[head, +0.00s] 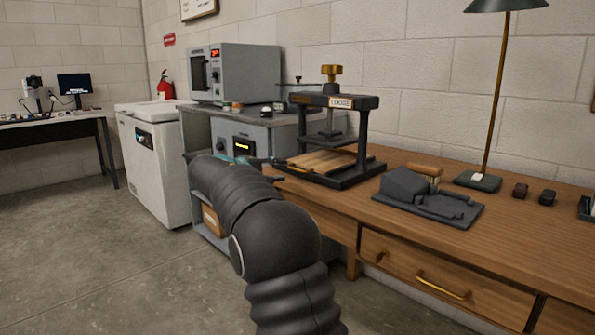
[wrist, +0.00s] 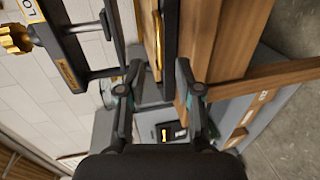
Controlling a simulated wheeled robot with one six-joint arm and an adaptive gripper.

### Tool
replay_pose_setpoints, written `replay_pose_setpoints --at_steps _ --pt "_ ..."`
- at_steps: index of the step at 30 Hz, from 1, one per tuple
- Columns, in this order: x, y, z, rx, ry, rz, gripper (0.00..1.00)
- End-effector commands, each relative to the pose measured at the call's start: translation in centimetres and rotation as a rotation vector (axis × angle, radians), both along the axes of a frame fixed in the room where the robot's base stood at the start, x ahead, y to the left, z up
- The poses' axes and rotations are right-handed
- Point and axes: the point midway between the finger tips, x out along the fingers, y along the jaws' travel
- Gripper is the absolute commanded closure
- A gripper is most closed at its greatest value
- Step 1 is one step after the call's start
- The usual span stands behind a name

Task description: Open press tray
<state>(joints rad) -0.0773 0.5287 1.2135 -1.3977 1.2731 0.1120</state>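The press (head: 364,132) stands on the left end of the wooden desk. It has a dark frame, a brass knob on top and a sign reading LOOSE. Wooden boards (head: 322,161) lie under its raised plate. In the wrist view, turned on its side, a dark front edge with a brass handle (wrist: 157,42), seemingly the press tray's, lies ahead of my gripper (wrist: 158,70). My gripper's fingers are apart, one on each side of this handle line, with nothing held. I cannot tell whether they touch it. In the head view my arm partly hides my gripper.
A dark tool block (head: 405,186) and a lamp (head: 478,181) stand right of the press. The floor (head: 120,270) at left is clear.

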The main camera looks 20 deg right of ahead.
Motion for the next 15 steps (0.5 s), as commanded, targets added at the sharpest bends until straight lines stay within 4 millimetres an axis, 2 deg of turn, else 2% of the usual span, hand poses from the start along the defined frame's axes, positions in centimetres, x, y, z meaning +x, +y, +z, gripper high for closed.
replay_pose_setpoints --at_steps 1,9,15 --pt "0.3 -1.0 -0.3 -0.001 0.002 -0.003 0.65" --pt "1.9 -5.4 -1.2 0.000 -0.001 -0.002 0.65" --pt "2.6 -7.3 -1.7 0.000 0.000 -0.001 0.65"
